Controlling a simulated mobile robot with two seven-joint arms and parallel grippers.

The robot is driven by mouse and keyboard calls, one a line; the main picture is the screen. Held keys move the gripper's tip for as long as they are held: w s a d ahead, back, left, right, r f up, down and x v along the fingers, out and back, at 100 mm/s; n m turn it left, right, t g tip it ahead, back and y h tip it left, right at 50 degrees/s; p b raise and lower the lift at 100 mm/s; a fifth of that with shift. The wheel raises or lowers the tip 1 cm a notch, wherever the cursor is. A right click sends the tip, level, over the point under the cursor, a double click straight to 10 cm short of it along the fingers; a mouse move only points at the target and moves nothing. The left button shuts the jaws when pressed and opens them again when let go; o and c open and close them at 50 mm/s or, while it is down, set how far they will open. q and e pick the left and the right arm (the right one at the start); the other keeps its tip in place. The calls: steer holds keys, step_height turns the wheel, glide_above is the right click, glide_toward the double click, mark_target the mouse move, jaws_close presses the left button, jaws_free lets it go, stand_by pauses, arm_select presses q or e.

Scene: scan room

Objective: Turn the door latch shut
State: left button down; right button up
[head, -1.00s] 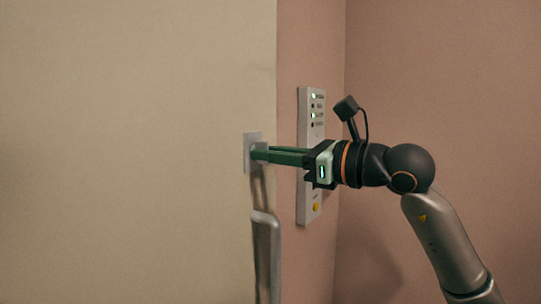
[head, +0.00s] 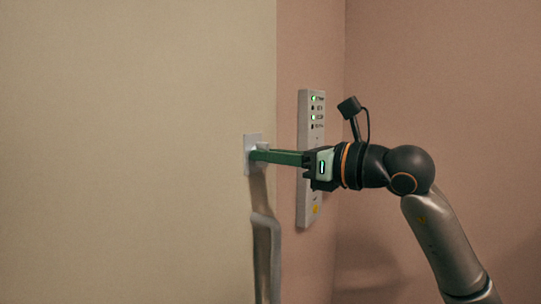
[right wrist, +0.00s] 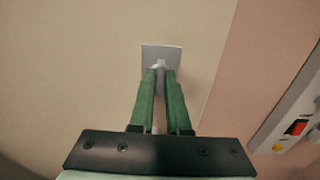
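The door latch (head: 263,146) is a small pale turn piece on a light square plate (head: 248,148), set near the edge of the cream door (head: 140,150). The latch also shows in the right wrist view (right wrist: 160,64), on its plate (right wrist: 174,54). My right gripper (head: 254,155) reaches in from the right with long green fingers. In the right wrist view its fingertips (right wrist: 160,74) stand close together on both sides of the latch, shut on it. The fingertips hide part of the latch. My left gripper is not in view.
A grey vertical door handle (head: 266,260) hangs just below the latch. A pale wall panel (head: 304,205) with green lights stands behind my right gripper on the pink wall. The panel's red switch (right wrist: 297,127) shows in the right wrist view.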

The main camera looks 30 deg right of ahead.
steer(key=o, duration=0.4)
steer(key=b+v, duration=0.5)
steer(key=v, duration=0.7)
steer(key=shift+s, duration=0.25)
steer(key=shift+d, duration=0.15)
